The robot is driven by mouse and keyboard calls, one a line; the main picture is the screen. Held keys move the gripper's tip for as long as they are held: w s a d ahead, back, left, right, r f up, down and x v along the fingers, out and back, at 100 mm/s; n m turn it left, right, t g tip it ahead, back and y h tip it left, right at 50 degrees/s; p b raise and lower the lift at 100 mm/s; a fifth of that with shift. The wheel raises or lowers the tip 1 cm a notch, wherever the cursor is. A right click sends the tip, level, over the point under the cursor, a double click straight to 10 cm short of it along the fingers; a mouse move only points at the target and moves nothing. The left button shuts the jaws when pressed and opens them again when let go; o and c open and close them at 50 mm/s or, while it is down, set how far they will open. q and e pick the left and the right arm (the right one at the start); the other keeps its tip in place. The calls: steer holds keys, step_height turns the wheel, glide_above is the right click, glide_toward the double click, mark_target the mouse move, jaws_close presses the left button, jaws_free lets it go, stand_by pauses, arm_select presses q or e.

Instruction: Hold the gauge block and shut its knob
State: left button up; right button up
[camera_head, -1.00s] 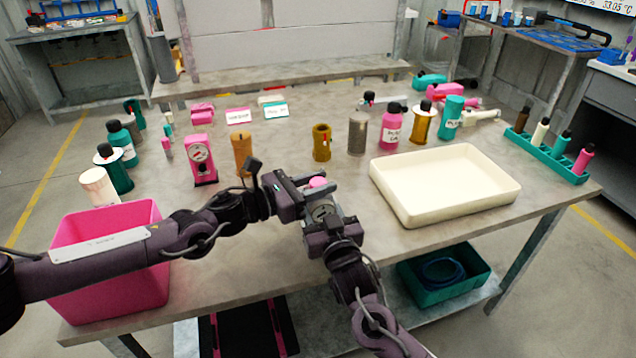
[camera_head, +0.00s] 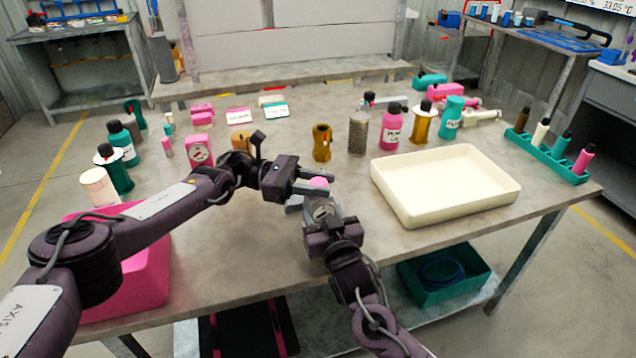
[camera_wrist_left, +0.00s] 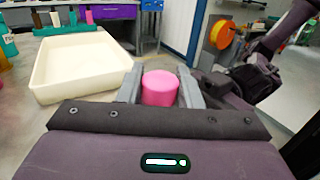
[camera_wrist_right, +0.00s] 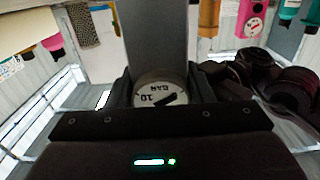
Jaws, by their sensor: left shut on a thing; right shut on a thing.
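The gauge block with its round dial (camera_head: 322,209) is held upright near the table's front edge. Its dial face, marked BAR, also shows in the right wrist view (camera_wrist_right: 160,94). My right gripper (camera_head: 326,218) is shut on the block from the front. The pink knob (camera_head: 318,182) is on top of the block. My left gripper (camera_head: 312,187) comes in from the left and is shut on the knob, which sits between its grey fingers in the left wrist view (camera_wrist_left: 160,88). Most of the block's body is hidden by the grippers.
A cream tray (camera_head: 447,222) stands close on the right. A pink bin (camera_head: 140,275) is at the front left under my left arm. A pink gauge unit (camera_head: 199,150), a brass fitting (camera_head: 322,142) and several bottles stand behind.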

arm_select(q)
steer(key=shift+f+g, duration=0.1)
steer(key=shift+g, duration=0.2)
steer(key=o, duration=1)
steer(key=shift+c, duration=0.2)
steer(key=shift+a, duration=0.1)
steer(key=v, duration=0.7)
steer(key=shift+a, duration=0.25)
